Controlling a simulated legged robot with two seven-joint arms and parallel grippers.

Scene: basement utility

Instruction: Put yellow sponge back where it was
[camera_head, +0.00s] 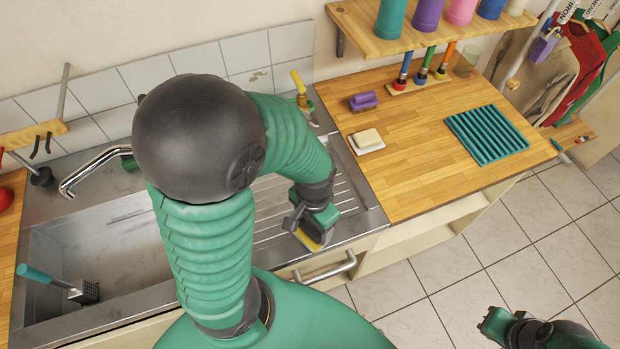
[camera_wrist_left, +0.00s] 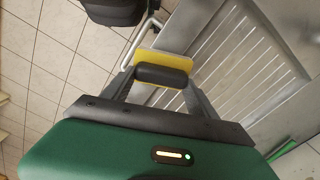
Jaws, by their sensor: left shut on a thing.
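The yellow sponge (camera_wrist_left: 177,66) is between the fingers of my left gripper (camera_wrist_left: 160,76), which is shut on it. In the head view the yellow sponge (camera_head: 308,240) shows as a small strip under my left gripper (camera_head: 312,228). It is at the front edge of the ribbed metal drainboard (camera_head: 262,232); whether it touches the metal I cannot tell. My right gripper (camera_head: 497,322) is at the lower right over the tiled floor, and its jaws are not clear.
The sink basin (camera_head: 100,255) is at the left, with a teal-handled brush (camera_head: 60,283) in it. On the wooden counter are a purple brush (camera_head: 363,101), a soap on a white dish (camera_head: 367,142) and a teal rack (camera_head: 487,135). My left arm hides part of the sink.

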